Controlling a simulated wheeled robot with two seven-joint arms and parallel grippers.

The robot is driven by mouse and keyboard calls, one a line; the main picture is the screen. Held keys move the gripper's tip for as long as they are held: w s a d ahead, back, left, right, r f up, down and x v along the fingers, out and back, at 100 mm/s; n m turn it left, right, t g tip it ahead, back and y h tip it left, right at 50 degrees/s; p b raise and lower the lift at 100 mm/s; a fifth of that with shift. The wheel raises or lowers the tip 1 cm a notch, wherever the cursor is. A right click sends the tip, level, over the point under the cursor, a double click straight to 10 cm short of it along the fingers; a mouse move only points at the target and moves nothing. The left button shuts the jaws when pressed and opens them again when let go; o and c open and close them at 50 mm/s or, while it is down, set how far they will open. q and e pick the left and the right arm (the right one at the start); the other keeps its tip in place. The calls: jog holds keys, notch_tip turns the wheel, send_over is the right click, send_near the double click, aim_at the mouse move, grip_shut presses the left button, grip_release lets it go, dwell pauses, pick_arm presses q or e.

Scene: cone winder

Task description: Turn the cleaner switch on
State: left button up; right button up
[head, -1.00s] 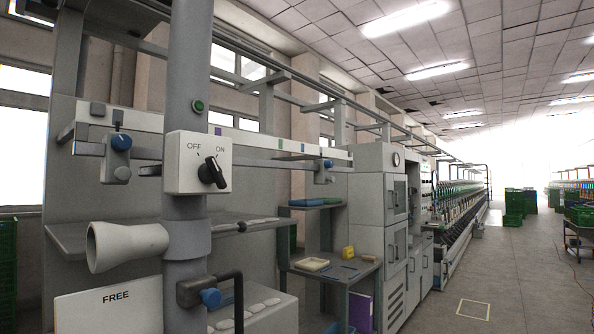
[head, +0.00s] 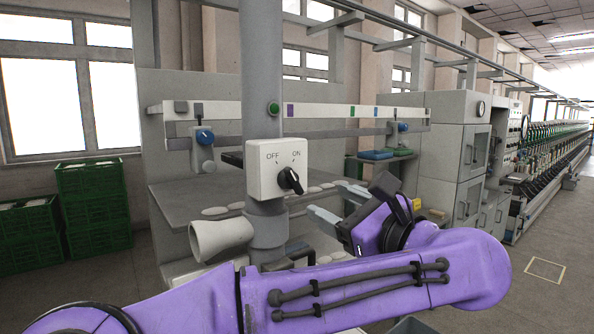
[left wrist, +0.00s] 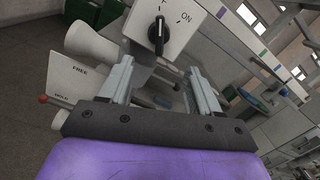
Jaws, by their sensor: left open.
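The cleaner switch is a pale box (head: 262,186) on a grey post, marked OFF at left and ON at right. Its black knob (head: 290,180) is slanted, with its upper end leaning to the OFF side. In the left wrist view the knob (left wrist: 157,36) shows beyond and above the fingertips. My left gripper (head: 332,203) is open and empty, below and to the right of the knob in the head view, not touching it. Its two fingers (left wrist: 161,68) stand wide apart in the left wrist view. My right gripper is not in view.
A pale funnel (head: 220,238) sticks out from the post below the box. A green button (head: 273,109) is above it. A shelf (head: 185,205) lies behind the post. Green crates (head: 90,205) stand at left. A grey cabinet (head: 448,150) stands at right, with open floor before it.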

aim_at(296, 179)
pick_arm(q)
jog(key=w+a+r+p, duration=0.1)
jog(key=w+a, duration=0.1)
jog(key=w+a+n+p, duration=0.1)
jog(key=w+a+p, duration=0.1)
jog(key=w+a+r+n+p, duration=0.1)
jog(key=w+a+p, duration=0.1)
jog(key=w, duration=0.1)
jog(key=shift+r+g, duration=0.3)
jog(key=shift+g, duration=0.1)
jog(key=shift+w+a, duration=0.3)
jog(key=shift+a, duration=0.05)
jog(key=shift+w+d+f, duration=0.1)
jog(key=shift+f, duration=0.05)
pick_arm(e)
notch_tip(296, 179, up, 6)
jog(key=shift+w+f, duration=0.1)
pick_arm(q)
jog(key=c, duration=1)
